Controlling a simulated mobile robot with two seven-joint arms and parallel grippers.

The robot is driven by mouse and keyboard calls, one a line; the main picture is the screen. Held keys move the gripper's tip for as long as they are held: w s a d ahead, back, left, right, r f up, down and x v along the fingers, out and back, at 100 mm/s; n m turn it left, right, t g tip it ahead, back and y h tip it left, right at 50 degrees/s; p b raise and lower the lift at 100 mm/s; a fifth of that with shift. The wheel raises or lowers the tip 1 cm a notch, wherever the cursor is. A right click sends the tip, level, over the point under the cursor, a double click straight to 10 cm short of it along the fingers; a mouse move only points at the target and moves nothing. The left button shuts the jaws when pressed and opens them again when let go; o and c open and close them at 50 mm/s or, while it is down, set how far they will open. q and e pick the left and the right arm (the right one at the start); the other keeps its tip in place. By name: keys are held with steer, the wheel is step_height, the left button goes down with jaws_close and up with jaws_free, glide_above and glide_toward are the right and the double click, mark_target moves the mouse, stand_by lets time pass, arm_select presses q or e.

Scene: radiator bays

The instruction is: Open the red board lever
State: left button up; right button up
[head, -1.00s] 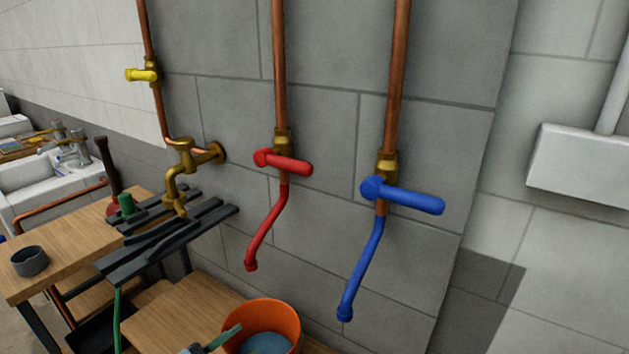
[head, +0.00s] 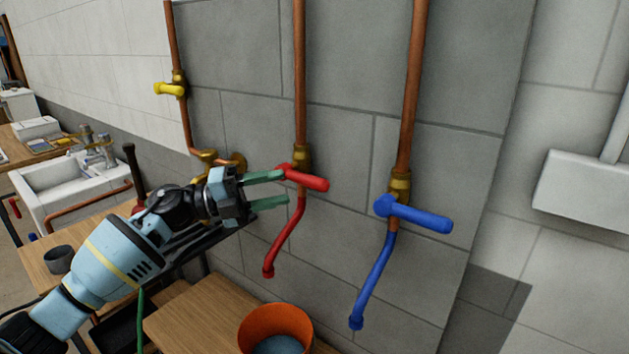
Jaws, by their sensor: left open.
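The red lever (head: 307,179) sits on a brass valve of the middle copper pipe, pointing right and slightly down across the pipe. A red spout (head: 285,240) hangs below it. My left gripper (head: 287,188) comes in from the left with its two green fingers apart, one above the other. The upper fingertip is at the left end of the red lever in the picture; I cannot tell whether it touches. The lower fingertip is just left of the spout's top. Nothing is seen between the fingers. My right gripper is not in view.
A blue lever (head: 415,214) with a blue spout is to the right. A yellow lever (head: 169,89) is on the left pipe. An orange bucket (head: 275,325) stands below. A wooden table (head: 185,318) and sink (head: 62,180) are at left.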

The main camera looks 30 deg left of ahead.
mark_target(302, 182)
arm_select(q)
steer(key=p+x, duration=0.1)
steer(key=x, duration=0.5)
steer(key=shift+w+d+r+p, duration=0.15)
steer(key=shift+d+r+p, duration=0.05)
steer(key=shift+r+p, duration=0.1)
steer(key=shift+w+d+f, duration=0.1)
steer(key=shift+w+d, duration=0.2)
steer(key=shift+d, duration=0.1)
steer(key=shift+w+d, duration=0.1)
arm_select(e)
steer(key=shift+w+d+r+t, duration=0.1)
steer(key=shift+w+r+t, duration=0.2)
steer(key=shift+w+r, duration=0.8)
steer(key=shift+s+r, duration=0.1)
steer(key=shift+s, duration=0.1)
arm_select(q)
steer(key=shift+c, duration=0.5)
jaws_close()
